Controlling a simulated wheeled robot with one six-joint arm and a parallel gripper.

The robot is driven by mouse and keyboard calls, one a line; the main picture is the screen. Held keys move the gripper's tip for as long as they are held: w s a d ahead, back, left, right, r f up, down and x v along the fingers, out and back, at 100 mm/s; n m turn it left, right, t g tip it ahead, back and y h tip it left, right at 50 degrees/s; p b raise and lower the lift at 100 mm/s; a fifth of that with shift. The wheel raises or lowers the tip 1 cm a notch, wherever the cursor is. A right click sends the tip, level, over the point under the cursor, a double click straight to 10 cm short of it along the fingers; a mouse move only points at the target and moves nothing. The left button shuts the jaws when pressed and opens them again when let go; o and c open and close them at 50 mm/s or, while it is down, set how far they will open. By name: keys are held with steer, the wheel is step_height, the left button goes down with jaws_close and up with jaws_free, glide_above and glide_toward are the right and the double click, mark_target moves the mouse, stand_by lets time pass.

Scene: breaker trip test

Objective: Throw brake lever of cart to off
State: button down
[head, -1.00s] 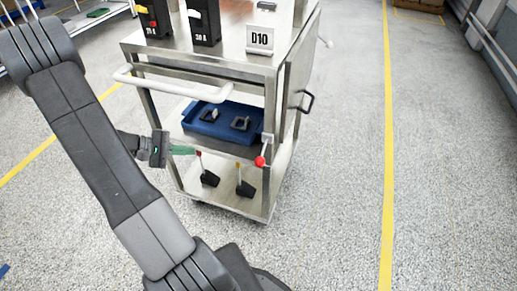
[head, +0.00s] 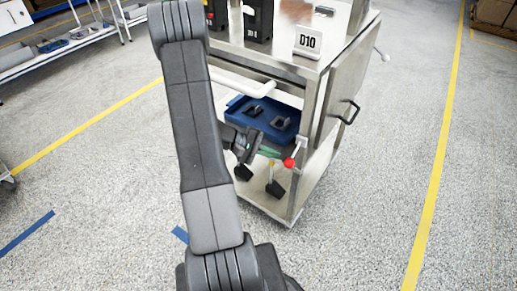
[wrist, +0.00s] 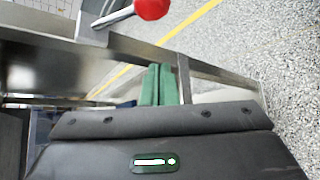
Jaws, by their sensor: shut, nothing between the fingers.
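The cart (head: 343,95) is a metal trolley with a worktop and lower shelves. Its brake lever (head: 290,162) is a short pale rod with a red ball knob, at the front corner post below the handle. The knob end hangs down and slightly left in the head view. In the wrist view the red knob (wrist: 152,8) is at the top edge, with part of the rod. My gripper (head: 270,153) has green fingers, shut and empty, just left of the knob. I see no clear contact. The fingers also show in the wrist view (wrist: 160,85).
A white push handle (head: 258,88) is above my gripper. A blue tray (head: 280,130) lies on the middle shelf, and black-based levers (head: 275,187) stand on the bottom shelf. A D10 sign (head: 308,41) and black breakers (head: 258,20) are on top. Floor right of the cart is clear.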

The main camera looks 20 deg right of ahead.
steer(key=s, duration=0.1)
steer(key=s+r, duration=0.1)
steer(key=s, duration=0.1)
steer(key=shift+s+d+r, duration=0.15)
steer(key=shift+d+r, duration=0.1)
steer(key=shift+r, duration=0.05)
steer(key=shift+r, duration=0.1)
steer(key=shift+a+r+p, duration=0.1)
steer(key=shift+r+p, duration=0.05)
steer(key=shift+p, duration=0.4)
steer(key=shift+s+a+r+n+y+p, duration=0.1)
steer(key=shift+r+n+y+p, duration=0.3)
steer(key=shift+y+p, duration=0.25)
steer(key=shift+s+a+r+n+g+y+p, duration=0.1)
steer(key=shift+r+n+g+y+p, duration=0.5)
steer(key=shift+r+p, duration=0.7)
steer(key=shift+s+r+n+g+y+p, duration=0.1)
steer(key=shift+r+n+g+y+p, duration=0.45)
steer(key=shift+r+p, duration=0.75)
steer(key=shift+w+f+p, duration=0.1)
steer(key=shift+f+p, duration=0.1)
steer(key=shift+p, duration=0.15)
